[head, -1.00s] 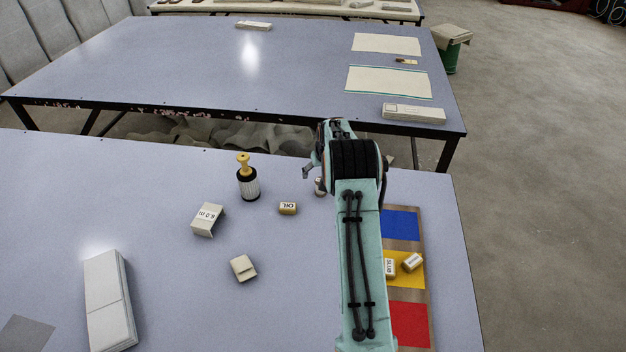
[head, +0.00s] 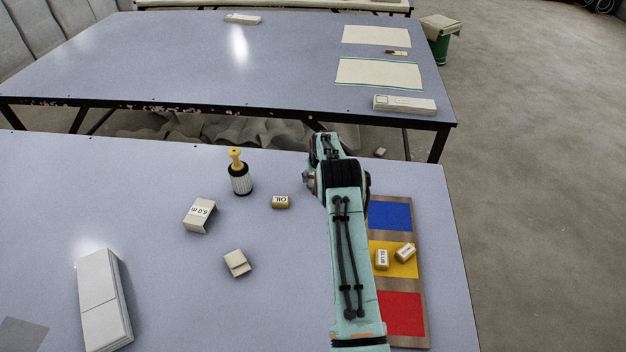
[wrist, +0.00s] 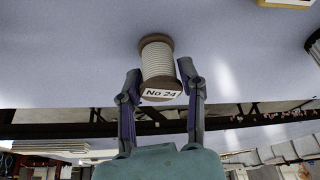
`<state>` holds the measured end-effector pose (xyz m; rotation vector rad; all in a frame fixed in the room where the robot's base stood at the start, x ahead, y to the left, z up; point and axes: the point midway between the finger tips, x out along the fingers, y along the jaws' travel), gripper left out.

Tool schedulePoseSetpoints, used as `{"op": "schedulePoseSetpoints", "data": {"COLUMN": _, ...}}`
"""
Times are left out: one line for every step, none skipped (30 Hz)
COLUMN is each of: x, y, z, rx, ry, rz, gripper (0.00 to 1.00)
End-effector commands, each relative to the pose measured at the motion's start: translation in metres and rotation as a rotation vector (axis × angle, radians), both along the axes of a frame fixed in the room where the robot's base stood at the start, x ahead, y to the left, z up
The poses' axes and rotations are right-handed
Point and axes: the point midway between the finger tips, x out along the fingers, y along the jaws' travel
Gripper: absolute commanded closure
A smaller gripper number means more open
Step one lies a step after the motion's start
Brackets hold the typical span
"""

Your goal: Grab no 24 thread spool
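The thread spool (wrist: 159,62) fills the middle of the wrist view. It has pale thread, brown flanges and a white label reading "No 24" on its near end. My gripper (wrist: 160,70) has one finger on each side of it, both tips pressed close against its sides, so it looks shut on the spool. In the head view my gripper (head: 308,178) is beyond my forearm, near the far edge of the near table (head: 180,280). The spool is mostly hidden there. I cannot tell whether it touches the table.
Left of my gripper stand an "OIL" block (head: 280,202), a black-and-white bottle with yellow top (head: 239,175), a "6.0 m" box (head: 199,215) and a small beige block (head: 237,263). A coloured board (head: 390,213) holds two labelled blocks right of my arm.

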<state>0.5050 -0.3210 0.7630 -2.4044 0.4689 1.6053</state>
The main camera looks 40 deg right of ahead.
Motion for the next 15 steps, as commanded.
{"op": "schedulePoseSetpoints", "data": {"x": -0.0002, "y": 0.0002, "z": -0.0006, "rx": 0.0, "ry": 0.001, "rz": 0.0, "gripper": 0.9}}
{"op": "schedulePoseSetpoints", "data": {"x": -0.0002, "y": 0.0002, "z": -0.0006, "rx": 0.0, "ry": 0.001, "rz": 0.0, "gripper": 0.9}}
{"op": "schedulePoseSetpoints", "data": {"x": -0.0003, "y": 0.0002, "z": -0.0006, "rx": 0.0, "ry": 0.001, "rz": 0.0, "gripper": 0.9}}
{"op": "schedulePoseSetpoints", "data": {"x": -0.0004, "y": 0.0003, "z": -0.0007, "rx": 0.0, "ry": 0.001, "rz": 0.0, "gripper": 0.9}}
{"op": "schedulePoseSetpoints", "data": {"x": -0.0003, "y": 0.0002, "z": -0.0006, "rx": 0.0, "ry": 0.001, "rz": 0.0, "gripper": 0.9}}
{"op": "schedulePoseSetpoints", "data": {"x": -0.0004, "y": 0.0003, "z": -0.0007, "rx": 0.001, "ry": 0.002, "rz": 0.0, "gripper": 0.9}}
{"op": "schedulePoseSetpoints", "data": {"x": -0.0005, "y": 0.0003, "z": -0.0008, "rx": 0.001, "ry": 0.002, "rz": 0.0, "gripper": 0.9}}
{"op": "schedulePoseSetpoints", "data": {"x": -0.0005, "y": 0.0004, "z": -0.0009, "rx": 0.001, "ry": 0.002, "rz": 0.0, "gripper": 0.9}}
{"op": "schedulePoseSetpoints", "data": {"x": -0.0006, "y": 0.0004, "z": -0.0009, "rx": 0.001, "ry": 0.002, "rz": 0.0, "gripper": 0.9}}
{"op": "schedulePoseSetpoints", "data": {"x": -0.0006, "y": 0.0004, "z": -0.0009, "rx": 0.002, "ry": 0.002, "rz": 0.0, "gripper": 0.9}}
{"op": "schedulePoseSetpoints", "data": {"x": -0.0006, "y": 0.0004, "z": -0.0007, "rx": 0.002, "ry": 0.002, "rz": 0.0, "gripper": 0.9}}
{"op": "schedulePoseSetpoints", "data": {"x": -0.0005, "y": 0.0004, "z": 0.0, "rx": 0.002, "ry": 0.002, "rz": 0.0, "gripper": 0.9}}
{"op": "schedulePoseSetpoints", "data": {"x": -0.0005, "y": 0.0004, "z": 0.0009, "rx": 0.002, "ry": 0.002, "rz": 0.0, "gripper": 0.9}}
{"op": "schedulePoseSetpoints", "data": {"x": -0.0003, "y": 0.0004, "z": 0.0024, "rx": 0.001, "ry": 0.002, "rz": 0.0, "gripper": 0.9}}
{"op": "schedulePoseSetpoints", "data": {"x": -0.0002, "y": 0.0002, "z": 0.0052, "rx": 0.0, "ry": 0.001, "rz": 0.0, "gripper": 0.9}}
